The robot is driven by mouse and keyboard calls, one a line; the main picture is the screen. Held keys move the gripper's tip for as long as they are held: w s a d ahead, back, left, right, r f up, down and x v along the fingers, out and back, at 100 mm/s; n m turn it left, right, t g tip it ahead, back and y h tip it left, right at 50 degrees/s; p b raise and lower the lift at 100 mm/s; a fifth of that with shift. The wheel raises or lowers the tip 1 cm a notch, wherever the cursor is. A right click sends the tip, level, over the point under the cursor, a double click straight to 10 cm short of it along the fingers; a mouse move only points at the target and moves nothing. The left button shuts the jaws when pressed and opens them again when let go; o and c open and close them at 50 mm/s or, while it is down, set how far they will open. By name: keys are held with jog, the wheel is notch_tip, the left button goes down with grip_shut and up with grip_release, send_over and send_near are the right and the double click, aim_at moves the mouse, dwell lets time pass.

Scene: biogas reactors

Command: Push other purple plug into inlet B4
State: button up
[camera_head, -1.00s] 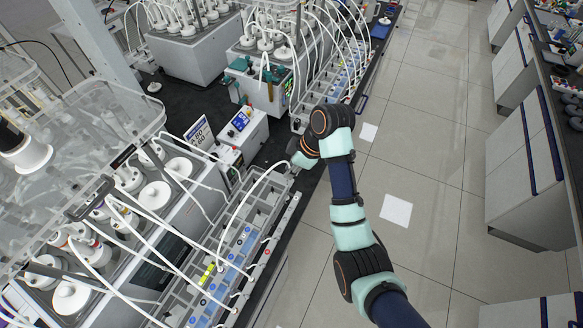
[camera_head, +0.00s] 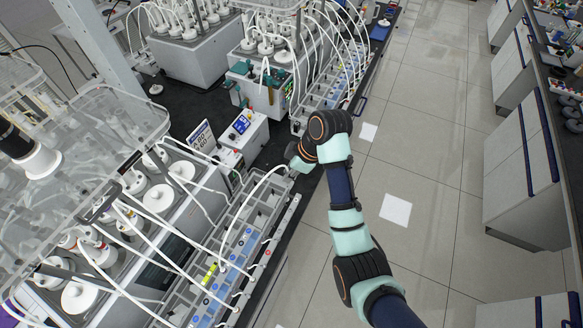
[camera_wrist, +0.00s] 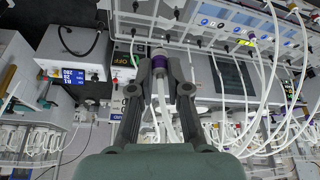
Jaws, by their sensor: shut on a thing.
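In the wrist view my gripper (camera_wrist: 159,72) is shut on a purple plug (camera_wrist: 159,62), a pale cylindrical piece with a purple band and white tubing. In the head view my gripper (camera_head: 292,170) is small and partly hidden by my arm, at the far end of the long grey rack (camera_head: 265,208). The rack's row of coloured ports also shows at the top of the wrist view (camera_wrist: 222,24). I cannot read which inlet is B4, nor tell whether the held plug touches the rack.
A unit with a blue display (camera_head: 242,124) stands left of my gripper. White hoses (camera_head: 228,215) arch over the rack. Reactor vessels under clear covers (camera_head: 118,98) fill the left. The tiled floor (camera_head: 425,150) to the right is open.

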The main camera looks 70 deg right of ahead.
jog(key=w+a+p, duration=0.1)
jog(key=a+p, duration=0.7)
jog(key=a, duration=0.8)
jog(key=shift+w+a+p, duration=0.25)
jog(key=shift+p, duration=0.1)
jog(key=b, duration=1.3)
send_over(270, 254)
jog(key=shift+w+d+f, duration=0.1)
jog(key=shift+f, duration=5.45)
jog(key=shift+w+d+f, duration=0.1)
jog(key=shift+f, duration=5.5)
jog(key=shift+f+b, duration=0.3)
jog(key=shift+f, duration=0.75)
